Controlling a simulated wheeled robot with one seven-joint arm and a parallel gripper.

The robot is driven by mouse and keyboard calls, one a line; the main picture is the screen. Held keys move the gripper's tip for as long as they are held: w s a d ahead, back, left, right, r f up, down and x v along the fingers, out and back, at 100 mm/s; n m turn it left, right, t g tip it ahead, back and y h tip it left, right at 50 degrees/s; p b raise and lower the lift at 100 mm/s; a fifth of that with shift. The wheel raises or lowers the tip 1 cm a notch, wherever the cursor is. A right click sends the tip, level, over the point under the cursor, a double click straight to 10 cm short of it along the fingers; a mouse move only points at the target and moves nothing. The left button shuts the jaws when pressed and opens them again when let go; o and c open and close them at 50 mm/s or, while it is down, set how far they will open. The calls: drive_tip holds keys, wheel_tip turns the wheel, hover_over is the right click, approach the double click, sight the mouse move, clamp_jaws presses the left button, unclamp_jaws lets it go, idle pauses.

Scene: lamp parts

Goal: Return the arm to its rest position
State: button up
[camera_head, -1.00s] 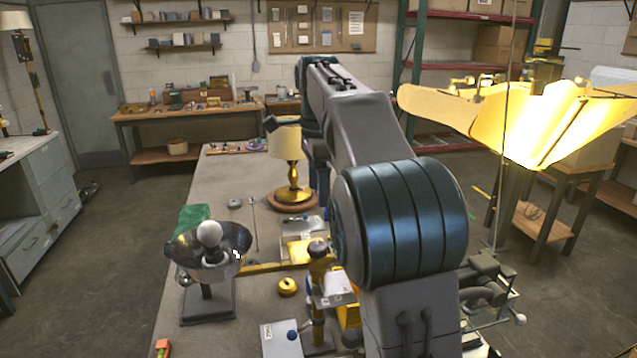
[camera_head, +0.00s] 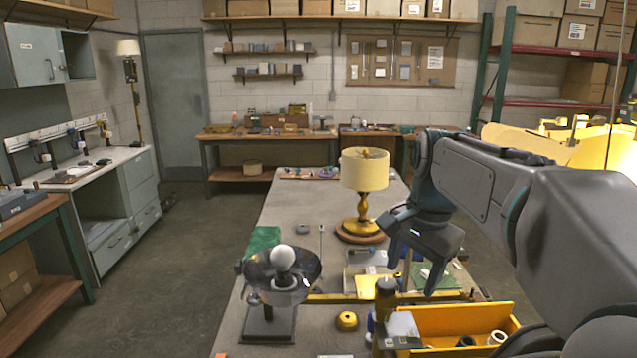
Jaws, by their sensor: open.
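My gripper (camera_head: 412,276) is open and points down above the right part of the workbench (camera_head: 283,209), with nothing seen between its fingers. My arm comes in from the lower right. A brass lamp with a cream shade (camera_head: 365,169) stands upright on a round wooden base, left of and behind my gripper. A dark bowl-shaped reflector with a white bulb (camera_head: 283,257) sits on a black stand (camera_head: 268,322) at the front left of the bench.
A yellow bin (camera_head: 455,322) with small parts stands below my gripper. Glowing yellow panels (camera_head: 540,143) are behind my arm at right. Floor left of the bench is clear.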

drive_tip(key=s+a+f+n+t, duration=0.1)
drive_tip(key=s+f+n+t, duration=0.1)
drive_tip(key=s+f+n, duration=0.8)
drive_tip(key=s+f, duration=0.2)
drive_tip(key=s, duration=0.3)
drive_tip(key=shift+s+f+h, duration=0.25)
drive_tip(key=shift+s+h, duration=0.05)
drive_tip(key=shift+s, duration=0.1)
